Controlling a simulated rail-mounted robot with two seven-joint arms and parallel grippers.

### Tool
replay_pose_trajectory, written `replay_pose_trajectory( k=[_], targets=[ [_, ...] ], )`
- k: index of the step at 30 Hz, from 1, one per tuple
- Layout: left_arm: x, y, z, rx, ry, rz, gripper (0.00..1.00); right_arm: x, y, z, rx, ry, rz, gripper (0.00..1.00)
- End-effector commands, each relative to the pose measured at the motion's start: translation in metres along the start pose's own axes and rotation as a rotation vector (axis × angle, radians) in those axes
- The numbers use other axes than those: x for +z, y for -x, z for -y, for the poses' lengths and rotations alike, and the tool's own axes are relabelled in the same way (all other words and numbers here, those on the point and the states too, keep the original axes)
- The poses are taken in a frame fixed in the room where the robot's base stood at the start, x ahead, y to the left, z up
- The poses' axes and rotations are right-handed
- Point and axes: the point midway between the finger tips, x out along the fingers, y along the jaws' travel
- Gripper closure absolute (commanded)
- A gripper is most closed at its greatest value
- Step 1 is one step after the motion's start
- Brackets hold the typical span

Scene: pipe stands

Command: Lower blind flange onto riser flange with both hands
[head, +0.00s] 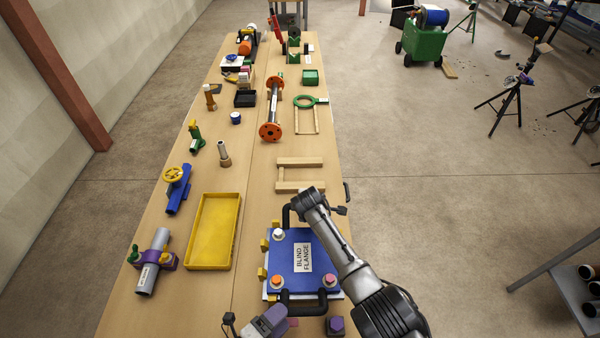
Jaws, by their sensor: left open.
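The blind flange (279,262) is a blue square plate with a white label, at the near right of the table. Coloured bolt heads or caps show at its corners. It has a black far handle (287,215) and a black near handle (318,307). My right gripper (313,203) is over the far handle; its wrist hides the fingers. My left gripper (277,317) is at the bottom edge, open, close to the near handle; I cannot tell whether it touches. The riser flange cannot be made out; a pale edge shows under the plate, and whether there is a gap is unclear.
Yellow blocks (262,273) stand along the plate's left side. A yellow tray (214,232) lies to the left, with a clamped grey pipe (153,262) and a blue valve (177,190) beyond. A wooden frame (300,175) lies behind the flange. The floor to the right is mostly clear.

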Motion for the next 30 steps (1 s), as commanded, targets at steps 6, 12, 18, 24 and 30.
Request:
replay_pose_trajectory(
  k=[6,12,18,24,30],
  targets=[
    [0.0,0.011,0.0,0.001,0.0,-0.001,0.34,0.0,0.0,0.0,0.0,0.0,0.0,0.41],
    [0.0,0.021,0.0,0.0,0.001,-0.001,0.34,0.0,0.0,0.0,0.0,0.0,0.0,0.41],
    [0.0,0.028,0.0,0.0,0.0,-0.001,0.34,0.0,0.0,0.0,0.0,0.0,0.0,0.41],
    [0.0,0.032,0.0,0.0,0.0,-0.001,0.34,0.0,0.0,0.0,0.0,0.0,0.0,0.41],
    [0.0,0.032,0.0,0.0,0.0,-0.001,0.34,0.0,0.0,0.0,0.0,0.0,0.0,0.41]
  ],
)
